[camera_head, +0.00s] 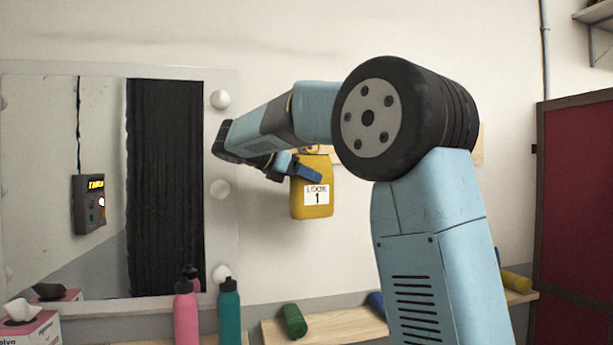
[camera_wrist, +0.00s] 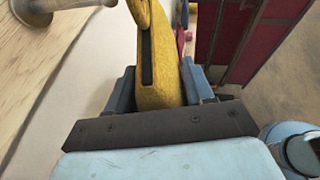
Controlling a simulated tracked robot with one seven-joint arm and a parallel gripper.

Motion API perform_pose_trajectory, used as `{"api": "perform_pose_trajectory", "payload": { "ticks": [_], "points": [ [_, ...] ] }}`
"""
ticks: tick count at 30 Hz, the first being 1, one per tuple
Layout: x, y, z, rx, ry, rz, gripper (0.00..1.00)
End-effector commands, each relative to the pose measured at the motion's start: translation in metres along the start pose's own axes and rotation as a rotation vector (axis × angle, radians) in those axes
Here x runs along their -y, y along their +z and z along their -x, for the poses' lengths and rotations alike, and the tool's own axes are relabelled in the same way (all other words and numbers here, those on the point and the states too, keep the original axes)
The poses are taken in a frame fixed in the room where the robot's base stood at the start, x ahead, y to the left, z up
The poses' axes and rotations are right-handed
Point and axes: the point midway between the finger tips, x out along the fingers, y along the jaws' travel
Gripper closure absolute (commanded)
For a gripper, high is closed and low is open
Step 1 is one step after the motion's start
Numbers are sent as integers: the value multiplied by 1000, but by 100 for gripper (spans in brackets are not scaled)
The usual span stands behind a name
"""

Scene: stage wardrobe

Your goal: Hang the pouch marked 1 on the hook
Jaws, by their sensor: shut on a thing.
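A knobbed peg (camera_wrist: 35,12), which looks like the hook, sticks out from a wooden board at the upper left of the wrist view, apart from the pouch. My arm hides most of the board in the head view.
A green roll (camera_head: 294,320) lies on a low wooden shelf (camera_head: 340,322). A red panel (camera_head: 580,200) stands at the right.

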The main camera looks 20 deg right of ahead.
Motion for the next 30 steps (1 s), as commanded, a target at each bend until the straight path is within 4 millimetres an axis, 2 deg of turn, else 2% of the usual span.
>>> {"api": "perform_pose_trajectory", "payload": {
  "ticks": [30],
  "points": [
    [-45,-3,-14,1,1,0,83]
  ]
}}
